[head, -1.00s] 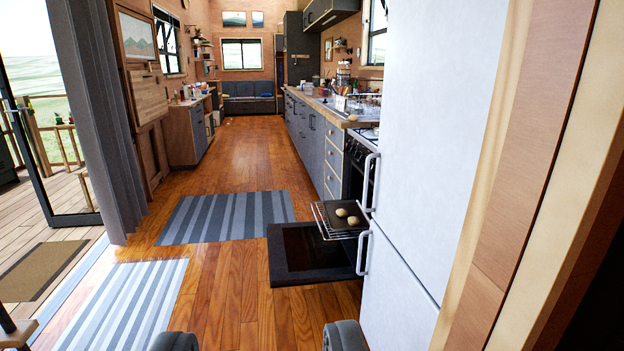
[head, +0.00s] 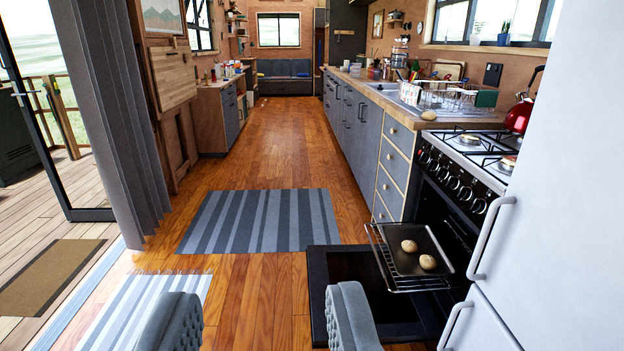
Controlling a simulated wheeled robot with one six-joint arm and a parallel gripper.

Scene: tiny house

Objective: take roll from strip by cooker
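A small pale roll (head: 428,115) sits on the narrow strip of wooden worktop (head: 401,117) just left of the cooker's hob (head: 478,148). Two more rolls, a far one (head: 409,245) and a near one (head: 428,262), lie on a dark baking tray (head: 428,240) on the pulled-out oven rack. My gripper (head: 262,300) shows at the bottom edge as two grey padded fingers set wide apart. It is open with only floor between the fingers, well short of the worktop roll.
The oven door (head: 365,290) hangs open low over the floor, behind my right finger. The white fridge (head: 560,200) stands close on the right. A red kettle (head: 519,113) is on the hob. A dish rack (head: 450,97) stands beyond the roll. The wooden floor (head: 262,150) ahead is clear.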

